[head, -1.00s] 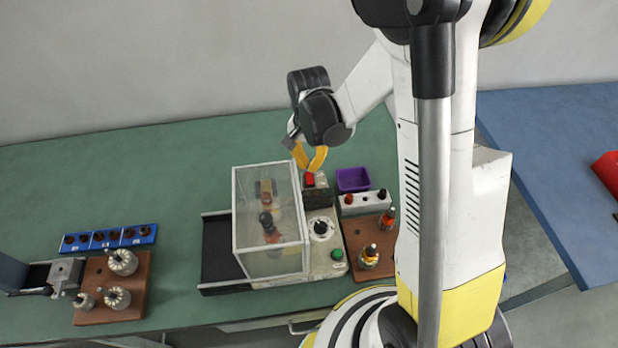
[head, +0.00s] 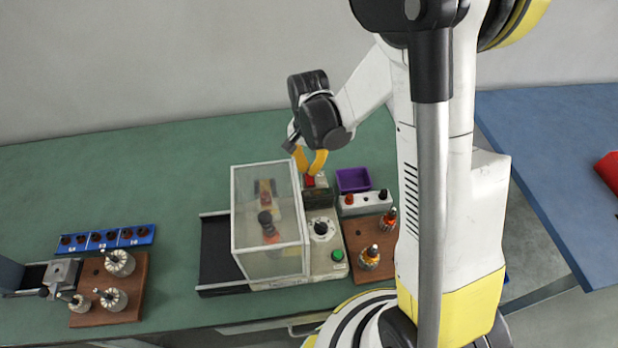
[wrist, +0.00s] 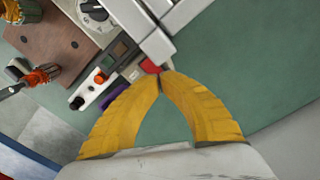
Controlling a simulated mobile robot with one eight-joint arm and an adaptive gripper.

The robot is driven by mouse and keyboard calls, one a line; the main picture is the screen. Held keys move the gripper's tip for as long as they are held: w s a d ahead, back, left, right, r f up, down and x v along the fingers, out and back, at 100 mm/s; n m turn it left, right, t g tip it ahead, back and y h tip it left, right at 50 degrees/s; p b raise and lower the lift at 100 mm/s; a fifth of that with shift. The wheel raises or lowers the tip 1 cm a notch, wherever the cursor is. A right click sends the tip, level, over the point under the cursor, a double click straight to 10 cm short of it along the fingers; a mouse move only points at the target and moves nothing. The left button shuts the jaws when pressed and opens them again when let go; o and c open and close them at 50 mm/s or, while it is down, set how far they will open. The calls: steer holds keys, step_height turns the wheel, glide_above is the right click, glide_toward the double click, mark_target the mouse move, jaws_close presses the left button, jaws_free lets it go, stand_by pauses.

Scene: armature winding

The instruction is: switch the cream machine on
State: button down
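The cream machine (head: 325,262) stands on the green bench, with a clear guard box (head: 270,225) over its left part. Its front panel carries a black knob on a white dial (head: 320,228) and a green button (head: 337,255). A red switch (head: 310,181) sits at its back; it also shows in the wrist view (wrist: 149,66). My gripper (head: 311,174) is at the red switch, its yellow fingers pointing down. In the wrist view, the fingertips (wrist: 163,73) meet right beside the red switch, with nothing seen between them. I cannot tell whether they touch it.
A purple bin (head: 353,180) and a white box with red and black knobs (head: 365,202) stand close right of the machine. A wooden board (head: 358,228) holds copper-wound armatures. A blue tray (head: 75,244) and another wooden board (head: 130,300) are left. The back bench is clear.

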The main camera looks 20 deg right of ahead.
steer(key=shift+f+b, duration=0.75)
steer(key=shift+f, duration=0.1)
steer(key=shift+r, duration=0.15)
steer(key=shift+r+p, duration=2.4)
steer(key=shift+r, duration=1.05)
steer(key=shift+f, duration=0.1)
